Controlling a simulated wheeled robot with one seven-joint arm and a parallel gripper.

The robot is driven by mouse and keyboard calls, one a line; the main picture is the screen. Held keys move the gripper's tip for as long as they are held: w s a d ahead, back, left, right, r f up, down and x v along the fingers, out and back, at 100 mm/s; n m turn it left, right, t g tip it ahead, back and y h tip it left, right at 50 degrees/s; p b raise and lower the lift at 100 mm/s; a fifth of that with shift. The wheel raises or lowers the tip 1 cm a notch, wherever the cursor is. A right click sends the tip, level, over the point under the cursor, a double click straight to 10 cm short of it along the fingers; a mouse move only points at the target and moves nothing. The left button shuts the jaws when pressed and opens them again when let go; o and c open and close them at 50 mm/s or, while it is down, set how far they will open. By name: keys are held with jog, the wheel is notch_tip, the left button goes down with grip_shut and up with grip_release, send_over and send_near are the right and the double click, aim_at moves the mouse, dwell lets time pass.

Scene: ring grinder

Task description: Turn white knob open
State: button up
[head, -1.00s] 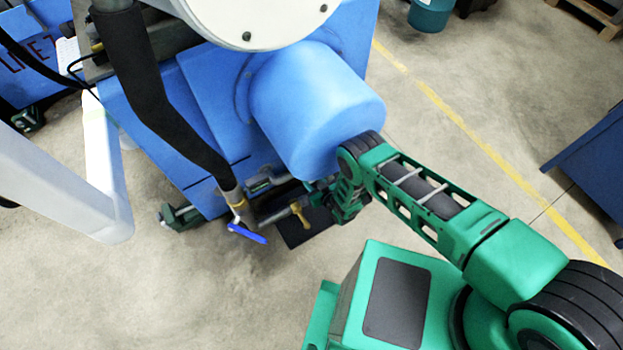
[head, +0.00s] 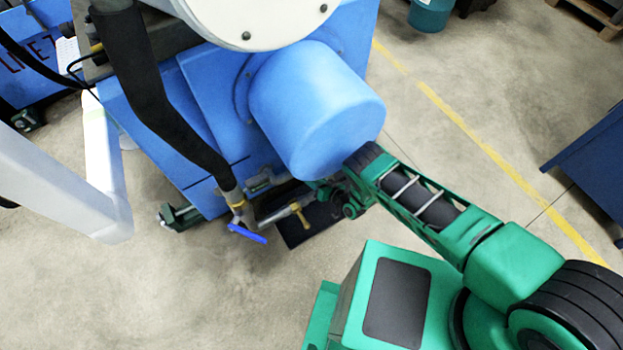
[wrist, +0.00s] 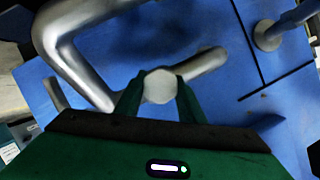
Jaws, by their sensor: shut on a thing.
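In the wrist view the white knob (wrist: 160,86) sits between the two fingers of my gripper (wrist: 160,95), which are shut on it. The knob looks round to many-sided and stands in front of a metal pipe (wrist: 205,64) on a blue panel (wrist: 205,20). In the head view my green arm reaches to the underside of the blue machine, below its blue cylinder (head: 315,110). The fingers and the white knob are hidden there.
A blue-handled valve (head: 247,233) hangs under a thick black hose (head: 150,100). A brass-coloured handle (head: 301,216) is close to my wrist. A bent grey pipe (wrist: 70,45) lies left of the knob in the wrist view. Open floor (head: 180,300) is in front.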

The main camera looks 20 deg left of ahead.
jog(key=shift+w+r, duration=0.1)
jog(key=shift+w, duration=0.05)
jog(key=o, duration=1)
jog(key=shift+o, duration=0.2)
jog(key=shift+s+d, duration=0.15)
jog(key=shift+s, duration=0.05)
jog(key=v, duration=1)
jog(key=shift+d, duration=0.2)
jog(key=shift+w, duration=0.1)
